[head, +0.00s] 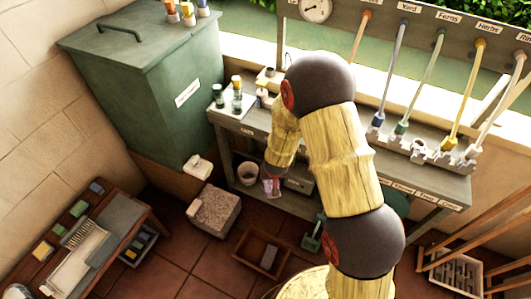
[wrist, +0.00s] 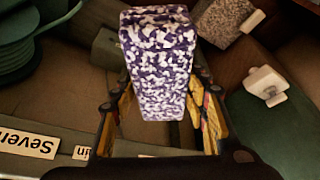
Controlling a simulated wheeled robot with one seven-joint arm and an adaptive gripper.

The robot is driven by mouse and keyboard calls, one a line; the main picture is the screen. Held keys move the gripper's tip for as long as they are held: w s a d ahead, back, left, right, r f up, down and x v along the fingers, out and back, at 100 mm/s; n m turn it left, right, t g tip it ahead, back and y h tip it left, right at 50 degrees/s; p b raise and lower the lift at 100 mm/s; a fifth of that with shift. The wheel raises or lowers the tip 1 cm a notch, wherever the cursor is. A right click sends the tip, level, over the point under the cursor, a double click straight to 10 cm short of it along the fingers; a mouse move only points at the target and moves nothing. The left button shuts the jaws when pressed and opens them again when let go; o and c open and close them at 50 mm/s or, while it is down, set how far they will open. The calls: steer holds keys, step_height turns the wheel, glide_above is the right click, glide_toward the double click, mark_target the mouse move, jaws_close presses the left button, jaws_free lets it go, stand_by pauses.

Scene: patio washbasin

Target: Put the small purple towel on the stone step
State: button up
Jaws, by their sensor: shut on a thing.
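The small purple towel (wrist: 158,62) is a folded block mottled purple and white. My gripper (wrist: 162,95) is shut on it, with a finger on each side, and the towel stands out beyond the fingertips. In the head view the towel (head: 271,187) shows as a small purple patch below my gripper (head: 276,172), in front of the bench's lower shelf. The stone step (head: 214,208) is a speckled pinkish block on the tiles, left of and apart from the towel. It also shows at the top of the wrist view (wrist: 224,18), beyond the towel.
A green bin (head: 140,90) with a white fitting (head: 198,167) stands behind the step. A grey bench (head: 430,186) runs to the right, with a pale bucket (head: 247,173) underneath. A brown tray (head: 262,250) lies on the floor. A low wooden table (head: 85,240) is at left.

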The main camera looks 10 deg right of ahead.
steer(key=s+d+r+n, duration=0.1)
steer(key=s+d+r, duration=0.2)
steer(key=r, duration=0.6)
steer(key=shift+s+d, duration=0.15)
stand_by(0.4)
